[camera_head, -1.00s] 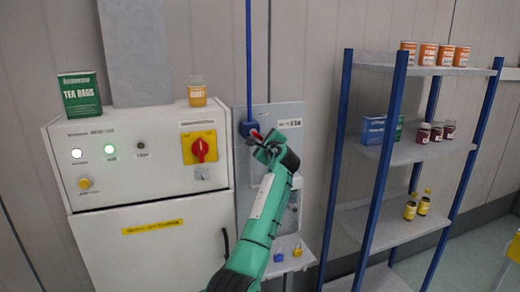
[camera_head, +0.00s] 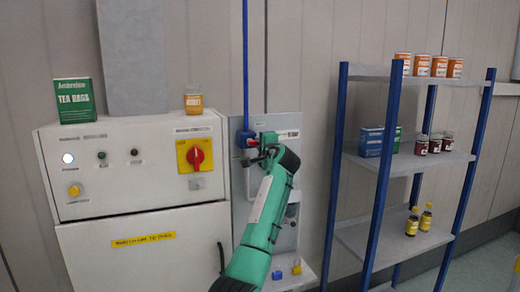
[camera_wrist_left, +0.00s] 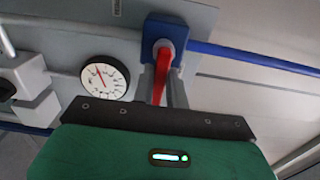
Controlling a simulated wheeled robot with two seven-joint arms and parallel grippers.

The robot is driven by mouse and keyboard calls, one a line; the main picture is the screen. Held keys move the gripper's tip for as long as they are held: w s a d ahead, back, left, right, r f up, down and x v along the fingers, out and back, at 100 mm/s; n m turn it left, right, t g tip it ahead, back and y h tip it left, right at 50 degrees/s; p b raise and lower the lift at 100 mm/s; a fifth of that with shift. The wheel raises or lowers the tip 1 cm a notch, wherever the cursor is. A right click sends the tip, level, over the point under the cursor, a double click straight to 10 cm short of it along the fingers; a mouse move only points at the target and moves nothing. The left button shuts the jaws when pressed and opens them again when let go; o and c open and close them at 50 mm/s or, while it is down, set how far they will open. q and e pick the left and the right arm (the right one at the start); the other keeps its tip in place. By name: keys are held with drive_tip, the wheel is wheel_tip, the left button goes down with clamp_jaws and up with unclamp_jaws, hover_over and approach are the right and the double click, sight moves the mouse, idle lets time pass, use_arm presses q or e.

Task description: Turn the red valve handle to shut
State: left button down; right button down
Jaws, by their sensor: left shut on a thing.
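The red valve handle (camera_wrist_left: 161,72) runs out from the blue valve body (camera_wrist_left: 164,32) in the left wrist view, between my left gripper's two grey fingers. In the head view only a small red part of the handle (camera_head: 252,142) shows beside the blue valve body (camera_head: 241,139); my gripper hides the rest. My left gripper (camera_head: 260,146) is at the valve and shut on the handle. My right gripper is not in view.
A round gauge (camera_wrist_left: 104,80) sits beside the valve. A white cabinet (camera_head: 143,190) with a red rotary switch (camera_head: 195,157) stands left of the panel. A blue-framed shelf rack (camera_head: 405,150) with jars and boxes stands right. Padlocks (camera_head: 296,270) lie below.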

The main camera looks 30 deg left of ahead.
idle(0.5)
use_arm(q)
drive_tip(key=c, duration=1.4)
unclamp_jaws()
drive_tip(key=b+v, duration=0.4)
drive_tip(key=v, duration=1)
drive_tip(key=shift+a, duration=0.1)
